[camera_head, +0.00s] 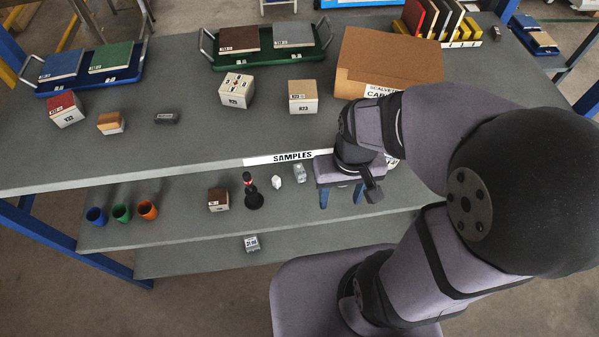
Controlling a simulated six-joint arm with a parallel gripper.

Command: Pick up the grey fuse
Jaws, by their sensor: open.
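My gripper (341,199) hangs in front of the tabletop's front edge, above the middle shelf. Its two blue fingers point down, apart, with nothing visible between them. No object is clearly readable as a fuse. A small grey block with a label (252,243) lies on the lowest shelf, left of and below my gripper. A small pale grey piece (299,173) stands on the middle shelf just left of the fingers. A dark grey block (167,118) lies on the tabletop at the left, far from my gripper.
On the middle shelf are a black stand (253,192), a white piece (276,182), a brown-topped block (218,199) and blue, green and orange cups (148,209). The tabletop (200,145) holds blocks, two trays and a cardboard box (388,57). Its front edge overhangs the shelves.

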